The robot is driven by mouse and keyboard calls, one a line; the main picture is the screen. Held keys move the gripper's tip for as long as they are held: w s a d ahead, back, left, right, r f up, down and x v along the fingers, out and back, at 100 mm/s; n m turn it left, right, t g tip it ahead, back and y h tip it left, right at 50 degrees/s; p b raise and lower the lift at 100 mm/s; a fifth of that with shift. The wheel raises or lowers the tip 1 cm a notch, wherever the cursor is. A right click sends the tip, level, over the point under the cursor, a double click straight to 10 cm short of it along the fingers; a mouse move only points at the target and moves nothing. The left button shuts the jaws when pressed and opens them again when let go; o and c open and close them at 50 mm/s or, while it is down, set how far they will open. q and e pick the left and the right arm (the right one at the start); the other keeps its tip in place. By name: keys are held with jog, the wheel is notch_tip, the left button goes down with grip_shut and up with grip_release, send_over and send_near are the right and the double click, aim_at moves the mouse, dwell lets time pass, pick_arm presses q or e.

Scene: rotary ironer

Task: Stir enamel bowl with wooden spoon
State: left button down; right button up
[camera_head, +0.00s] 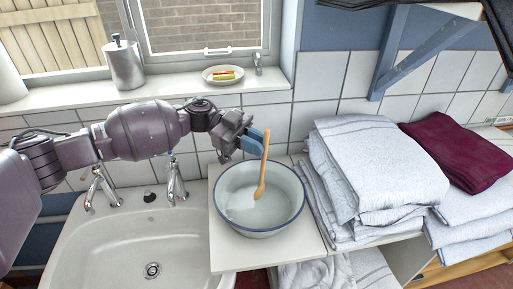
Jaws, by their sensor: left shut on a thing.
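The wooden spoon (261,178) is held nearly upright over the white enamel bowl (233,224), with its head down inside the bowl. My left gripper (258,143) is shut on the spoon's upper handle, above the bowl's back rim. The bowl has a dark blue rim and stands on a white board or counter (233,257). Its inside looks pale and greyish. I cannot tell whether the spoon head touches the bowl's bottom. My right gripper is not in view.
A white sink (105,240) with two taps lies left of the bowl. Folded white towels (375,175) are stacked close on the right, with a maroon cloth (455,150) beyond. A tiled wall and windowsill with a metal canister (124,65) and a small dish (223,82) stand behind.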

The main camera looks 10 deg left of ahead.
aim_at(263, 130)
pick_arm(q)
jog(key=shift+s+d+r, duration=0.1)
jog(key=shift+s+r, duration=0.15)
jog(key=shift+r, duration=0.95)
jog(key=shift+s+d+r, duration=0.1)
jog(key=shift+s+r, duration=0.1)
jog(key=shift+r, duration=0.95)
jog(key=shift+r, duration=0.1)
notch_tip(263, 130, up, 5)
jog(key=shift+f, duration=0.1)
jog(key=shift+f, duration=0.1)
dwell(0.6)
